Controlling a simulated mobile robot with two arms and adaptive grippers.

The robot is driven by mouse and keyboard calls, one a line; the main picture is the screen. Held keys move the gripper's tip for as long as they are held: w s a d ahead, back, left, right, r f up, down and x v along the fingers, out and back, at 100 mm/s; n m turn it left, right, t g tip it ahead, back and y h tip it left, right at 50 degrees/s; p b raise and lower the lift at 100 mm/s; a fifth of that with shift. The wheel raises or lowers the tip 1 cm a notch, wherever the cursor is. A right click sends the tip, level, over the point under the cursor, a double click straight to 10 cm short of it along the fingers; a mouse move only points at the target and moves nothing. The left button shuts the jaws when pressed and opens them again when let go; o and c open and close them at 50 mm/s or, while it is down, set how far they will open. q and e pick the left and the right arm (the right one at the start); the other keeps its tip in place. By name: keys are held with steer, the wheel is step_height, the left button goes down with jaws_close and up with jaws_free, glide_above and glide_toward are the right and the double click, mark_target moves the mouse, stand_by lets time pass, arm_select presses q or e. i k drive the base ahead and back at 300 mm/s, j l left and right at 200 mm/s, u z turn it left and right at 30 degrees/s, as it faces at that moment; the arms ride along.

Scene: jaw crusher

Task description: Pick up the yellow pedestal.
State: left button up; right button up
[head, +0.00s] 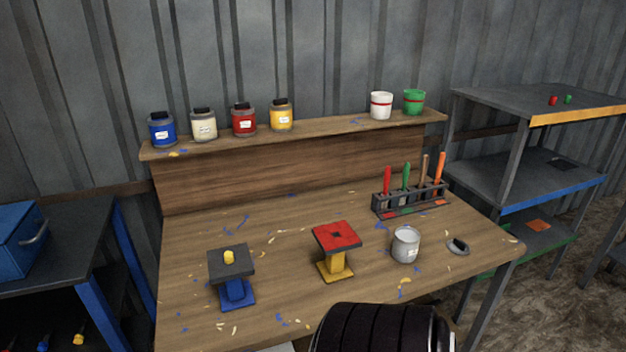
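The yellow pedestal (336,265) stands upright on the wooden workbench (290,212), near the middle. It has a yellow foot and stem and a square red top with a small dark mark in its centre. Nothing visible rests on it or holds it. Neither my left nor my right gripper shows in the head view.
A blue pedestal (236,293) with a dark top carrying a small yellow piece stands to the left. A grey metal cup (405,246) stands close on the right. A tool rack (410,199) is behind, and a shelf (330,122) holds several jars.

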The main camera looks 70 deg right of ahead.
mark_target(335, 237)
steer(key=z, duration=2.4)
